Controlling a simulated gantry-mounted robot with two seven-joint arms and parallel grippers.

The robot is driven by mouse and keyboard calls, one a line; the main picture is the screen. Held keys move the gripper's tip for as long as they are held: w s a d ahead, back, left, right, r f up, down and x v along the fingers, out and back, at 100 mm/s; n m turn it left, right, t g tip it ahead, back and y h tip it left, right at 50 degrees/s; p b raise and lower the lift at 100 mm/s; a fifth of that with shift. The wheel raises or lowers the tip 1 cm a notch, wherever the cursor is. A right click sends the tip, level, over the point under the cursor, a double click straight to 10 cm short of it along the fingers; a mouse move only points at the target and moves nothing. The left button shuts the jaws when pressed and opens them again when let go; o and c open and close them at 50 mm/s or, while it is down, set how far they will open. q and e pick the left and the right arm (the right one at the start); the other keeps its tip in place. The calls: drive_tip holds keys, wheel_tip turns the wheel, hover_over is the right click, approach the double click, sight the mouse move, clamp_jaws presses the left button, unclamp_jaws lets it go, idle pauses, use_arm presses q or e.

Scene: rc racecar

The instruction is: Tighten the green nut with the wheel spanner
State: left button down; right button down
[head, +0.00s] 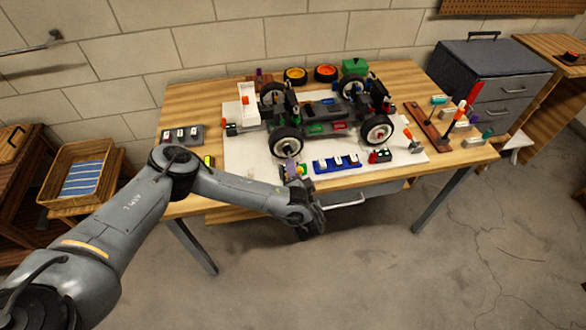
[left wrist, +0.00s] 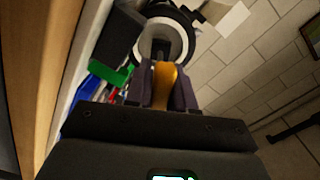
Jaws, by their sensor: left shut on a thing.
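My left gripper (head: 294,172) is at the front edge of the table, in front of the car's near left wheel (head: 286,142). In the left wrist view, its dark fingers (left wrist: 168,92) are shut on a yellow-orange handle (left wrist: 165,82), which looks like that of the wheel spanner. The handle points toward a wheel with a white rim (left wrist: 158,45); its far end is hidden, and I cannot tell whether it touches. The race car (head: 325,115) stands on a white mat. I cannot make out the green nut on the wheel. My right gripper is not in view.
A blue tray (head: 338,164) with pale pieces lies right of my left gripper. A brown tool rack (head: 430,127) stands at the right. Loose orange and yellow wheels (head: 325,73) and a green box (head: 355,66) are at the back. A grey holder (head: 182,135) is at the left.

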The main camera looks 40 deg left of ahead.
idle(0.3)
use_arm(q)
drive_tip(key=shift+m, duration=0.6)
drive_tip(key=shift+m+p, duration=0.35)
drive_tip(key=shift+m, duration=0.85)
drive_tip(key=shift+p, duration=0.3)
